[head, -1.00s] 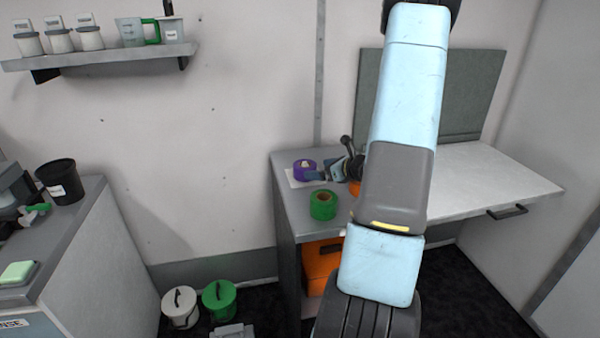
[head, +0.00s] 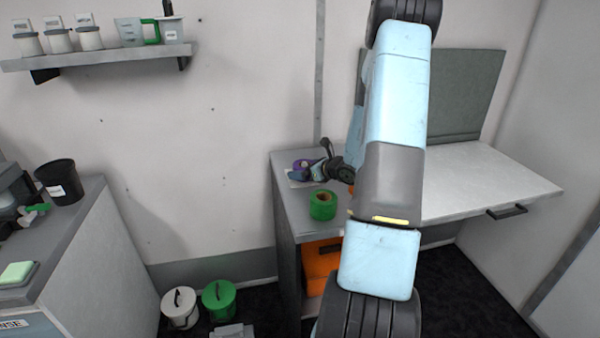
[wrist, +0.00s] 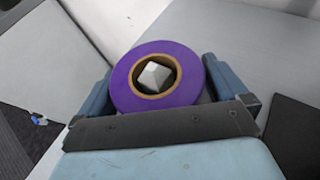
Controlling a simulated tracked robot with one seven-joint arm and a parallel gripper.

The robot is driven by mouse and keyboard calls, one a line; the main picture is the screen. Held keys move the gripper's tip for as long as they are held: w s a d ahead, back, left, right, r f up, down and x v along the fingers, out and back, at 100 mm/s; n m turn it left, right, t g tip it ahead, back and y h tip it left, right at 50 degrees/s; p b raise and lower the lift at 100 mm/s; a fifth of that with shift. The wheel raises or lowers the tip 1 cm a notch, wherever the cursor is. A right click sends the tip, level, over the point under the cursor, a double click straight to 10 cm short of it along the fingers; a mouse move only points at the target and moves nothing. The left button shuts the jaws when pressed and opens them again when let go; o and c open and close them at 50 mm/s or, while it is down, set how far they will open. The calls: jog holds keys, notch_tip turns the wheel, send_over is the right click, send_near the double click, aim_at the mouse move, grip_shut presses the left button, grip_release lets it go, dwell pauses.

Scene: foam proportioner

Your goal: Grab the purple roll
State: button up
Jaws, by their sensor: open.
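The purple roll (wrist: 125,92) lies flat in the wrist view, with a brown core and a pale block showing in its hole. My gripper (wrist: 160,88) is open, with one blue-grey finger on each side of the roll. Whether the fingers touch the roll cannot be told. In the head view the purple roll (head: 296,165) is partly hidden behind my gripper (head: 305,172) at the left end of the counter.
A green roll (head: 322,205) stands on the grey counter (head: 290,215) just in front of my gripper. An orange case (head: 318,265) sits below. The white worktop (head: 480,175) to the right is clear.

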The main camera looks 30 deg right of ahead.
jog(key=shift+c, duration=0.4)
jog(key=c, duration=0.7)
jog(key=shift+r, duration=0.1)
jog(key=shift+c, duration=0.2)
